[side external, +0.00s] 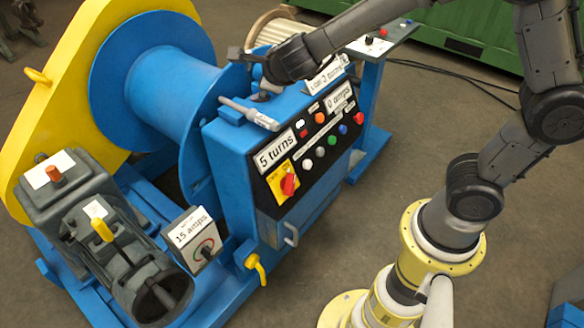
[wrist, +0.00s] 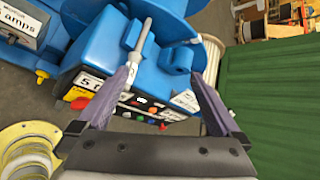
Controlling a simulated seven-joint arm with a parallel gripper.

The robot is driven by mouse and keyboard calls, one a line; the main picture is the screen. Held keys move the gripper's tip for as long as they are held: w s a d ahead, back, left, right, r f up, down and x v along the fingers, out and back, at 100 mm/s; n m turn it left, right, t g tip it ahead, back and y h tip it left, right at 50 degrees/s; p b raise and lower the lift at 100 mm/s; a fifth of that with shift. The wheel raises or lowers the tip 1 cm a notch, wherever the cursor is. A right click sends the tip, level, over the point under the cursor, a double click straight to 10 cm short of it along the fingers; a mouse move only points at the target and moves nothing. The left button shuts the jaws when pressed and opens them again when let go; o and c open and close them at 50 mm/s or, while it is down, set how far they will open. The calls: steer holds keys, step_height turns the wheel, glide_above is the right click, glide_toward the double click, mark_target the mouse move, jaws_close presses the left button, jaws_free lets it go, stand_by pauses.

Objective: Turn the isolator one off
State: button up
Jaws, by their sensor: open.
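A red rotary switch (side external: 288,184) on a yellow plate sits at the lower left of the blue cabinet's front panel, below the "5 turns" display. It looks like the isolator; its exact setting is too small to tell. In the wrist view the red switch (wrist: 82,103) shows at the left, outside my fingers. My gripper (side external: 240,55) is above and behind the cabinet top in the side view, well away from the switch. In the wrist view my gripper (wrist: 165,75) has its two fingers spread wide with nothing held between them.
A grey lever (side external: 250,113) lies along the top of the blue cabinet (side external: 225,150). Coloured buttons and an "0 amps" display (side external: 340,97) share the panel. A blue drum (side external: 165,90) stands behind. A "15 amps" box (side external: 192,235) with a dial is at lower left.

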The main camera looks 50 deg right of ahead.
steer(key=s+a+f+m+g+h, duration=0.1)
steer(key=s+f+g, duration=0.1)
steer(key=f, duration=0.5)
steer(key=s+a+f+m+g+h, duration=0.1)
steer(key=s+f+m+g, duration=0.15)
steer(key=f, duration=0.45)
steer(key=n+g, duration=0.2)
glide_toward(292, 185)
steer(key=x, duration=1)
steer(key=shift+w+d+f, duration=0.15)
steer(key=shift+d+f, duration=0.05)
steer(key=shift+f, duration=0.1)
steer(key=c, duration=1.2)
